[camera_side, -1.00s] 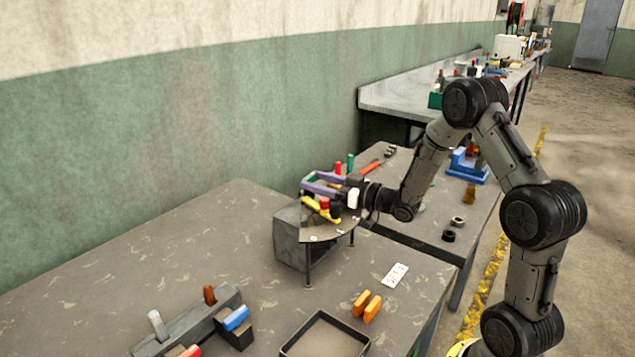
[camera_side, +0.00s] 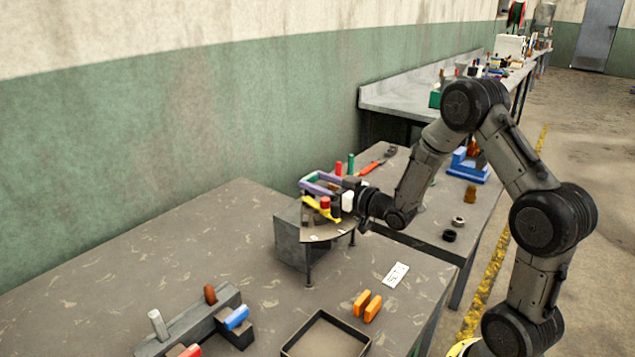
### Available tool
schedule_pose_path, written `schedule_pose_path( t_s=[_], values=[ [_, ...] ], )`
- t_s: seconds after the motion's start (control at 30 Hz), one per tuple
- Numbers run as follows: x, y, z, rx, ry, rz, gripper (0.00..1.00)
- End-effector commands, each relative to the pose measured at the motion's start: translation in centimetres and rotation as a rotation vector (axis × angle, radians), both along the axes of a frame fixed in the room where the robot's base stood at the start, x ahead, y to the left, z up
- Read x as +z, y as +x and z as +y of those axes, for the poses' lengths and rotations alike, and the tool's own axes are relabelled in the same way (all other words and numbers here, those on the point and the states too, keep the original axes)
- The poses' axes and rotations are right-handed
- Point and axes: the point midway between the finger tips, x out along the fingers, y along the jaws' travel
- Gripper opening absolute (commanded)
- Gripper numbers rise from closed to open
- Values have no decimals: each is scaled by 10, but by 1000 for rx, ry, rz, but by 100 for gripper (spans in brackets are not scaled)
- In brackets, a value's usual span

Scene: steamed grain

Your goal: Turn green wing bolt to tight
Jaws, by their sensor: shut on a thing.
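My gripper (camera_side: 340,190) reaches in from the right, level over the small grey raised stand (camera_side: 291,238) on the table. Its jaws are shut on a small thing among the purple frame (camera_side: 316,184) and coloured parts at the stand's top. That thing seems to be the green wing bolt, but it is mostly hidden by the jaws and the frame. A yellow bar (camera_side: 319,209) and a red knob (camera_side: 325,202) sit just in front of the jaws. The bolt's turn angle is too small to read.
A green upright handle (camera_side: 351,163) and a red one (camera_side: 339,168) stand behind the stand. An open dark tray (camera_side: 283,350), orange blocks (camera_side: 367,306) and a white card (camera_side: 395,275) lie in front.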

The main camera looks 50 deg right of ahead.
Motion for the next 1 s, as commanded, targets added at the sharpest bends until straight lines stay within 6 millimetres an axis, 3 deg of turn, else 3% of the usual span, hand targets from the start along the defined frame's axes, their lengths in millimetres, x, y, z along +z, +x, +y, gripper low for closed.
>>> schedule_pose_path(
  t_s=[0.07, 0.1, 0.23, 0.57, 0.87, 1.0],
  values=[
    [0, 0, 0, 0, 0, 1, 9],
    [0, 0, 0, 1, 0, 1, 72],
    [0, 0, 0, 1, 0, 1, 95],
    [-1, 0, -1, 11, 0, 1, 95],
    [-1, 0, -5, 135, 0, 1, 95],
    [0, -24, -8, 143, 1, 1, 95]
  ],
)
